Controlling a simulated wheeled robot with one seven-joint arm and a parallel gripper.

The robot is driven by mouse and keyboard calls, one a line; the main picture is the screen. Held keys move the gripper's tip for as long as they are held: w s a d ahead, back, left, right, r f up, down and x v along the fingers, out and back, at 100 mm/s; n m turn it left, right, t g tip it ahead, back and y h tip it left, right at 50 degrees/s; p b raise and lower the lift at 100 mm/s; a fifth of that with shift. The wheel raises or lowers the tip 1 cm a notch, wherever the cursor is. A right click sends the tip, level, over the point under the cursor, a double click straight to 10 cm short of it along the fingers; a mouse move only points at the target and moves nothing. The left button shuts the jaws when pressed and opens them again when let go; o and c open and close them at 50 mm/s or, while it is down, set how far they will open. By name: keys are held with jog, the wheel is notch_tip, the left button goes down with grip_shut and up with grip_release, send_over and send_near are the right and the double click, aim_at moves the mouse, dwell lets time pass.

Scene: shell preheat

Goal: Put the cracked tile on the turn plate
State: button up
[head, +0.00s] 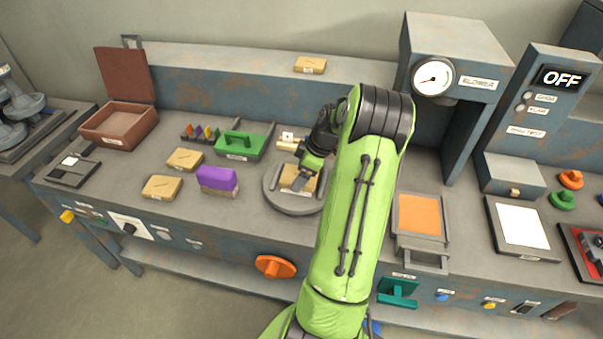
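The turn plate (271,199) is a round grey disc on the bench, left of my arm. A tan tile (290,183) is at the plate's middle, partly covered by my gripper (303,183). The gripper points down at this tile, its fingers at or just over it; whether they grip it cannot be told. Similar tan tiles with small dark marks lie on the bench to the left, one farther back (185,160) and one nearer the front (162,187). Another tile (310,65) lies on the back ledge. Which tile is cracked is too small to tell.
An open brown box (118,127) is at the far left. Right of my arm are an orange pad (419,214) and a gauge press (455,60).

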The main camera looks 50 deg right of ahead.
jog(key=shift+f, duration=0.1)
jog(key=o, duration=1.2)
jog(key=p+v, duration=0.3)
jog(key=v, duration=0.9)
jog(key=w+a+r+m+g+h, duration=0.1)
jog(key=w+a+r, duration=0.3)
jog(key=a, duration=0.6)
jog(key=w+a+r+h, duration=0.1)
jog(key=a+r, duration=0.4)
jog(key=a, duration=0.4)
jog(key=s+a+m, duration=0.1)
jog(key=s+a, duration=0.3)
jog(key=a, duration=0.2)
jog(key=s+a+r+m+t, duration=0.1)
jog(key=s+a, duration=0.3)
jog(key=a, duration=0.1)
jog(key=s+a+m+t, duration=0.1)
jog(key=s+a, duration=0.4)
jog(key=a, duration=0.1)
jog(key=shift+a+r+m, duration=0.25)
jog(key=shift+a+m, duration=0.05)
